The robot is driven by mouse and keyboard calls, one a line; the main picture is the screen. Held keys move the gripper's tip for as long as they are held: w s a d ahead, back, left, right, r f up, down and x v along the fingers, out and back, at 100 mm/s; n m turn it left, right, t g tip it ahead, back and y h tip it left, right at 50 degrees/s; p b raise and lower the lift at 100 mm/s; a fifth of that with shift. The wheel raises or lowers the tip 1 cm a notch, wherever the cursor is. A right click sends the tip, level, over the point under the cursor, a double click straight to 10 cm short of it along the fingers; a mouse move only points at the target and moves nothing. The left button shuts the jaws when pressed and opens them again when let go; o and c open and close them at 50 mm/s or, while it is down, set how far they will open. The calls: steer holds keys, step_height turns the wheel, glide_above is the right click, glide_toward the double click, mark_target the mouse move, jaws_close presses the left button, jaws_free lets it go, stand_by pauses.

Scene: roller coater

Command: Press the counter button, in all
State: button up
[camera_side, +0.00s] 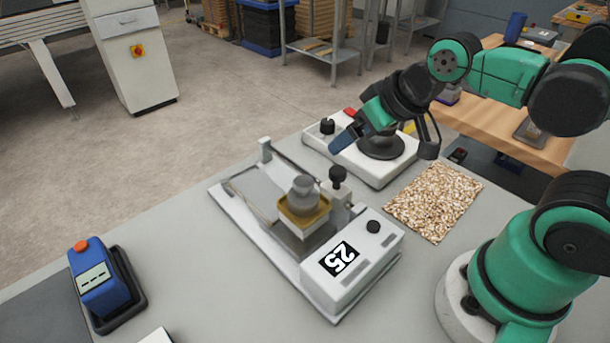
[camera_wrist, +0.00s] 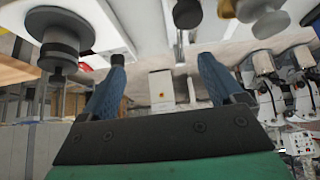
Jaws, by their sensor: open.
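A blue device with a small pale display, which looks like the counter (camera_side: 95,285), stands in a dark tray at the left front of the table. Its orange button (camera_side: 81,245) is on top, at the back end. My gripper (camera_side: 345,140) is far from it, at the back of the table, over the white unit with a round black plate. In the wrist view, my gripper (camera_wrist: 162,75) has its two blue fingers spread apart with nothing between them. The counter does not show clearly in the wrist view.
The coater (camera_side: 325,255), marked 25, stands mid-table with upright knobs, between my gripper and the counter. The white unit (camera_side: 345,165) is below my gripper. A speckled mat (camera_side: 435,200) lies to the right. Bare table lies between coater and counter.

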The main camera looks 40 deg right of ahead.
jaws_close()
stand_by(1.5)
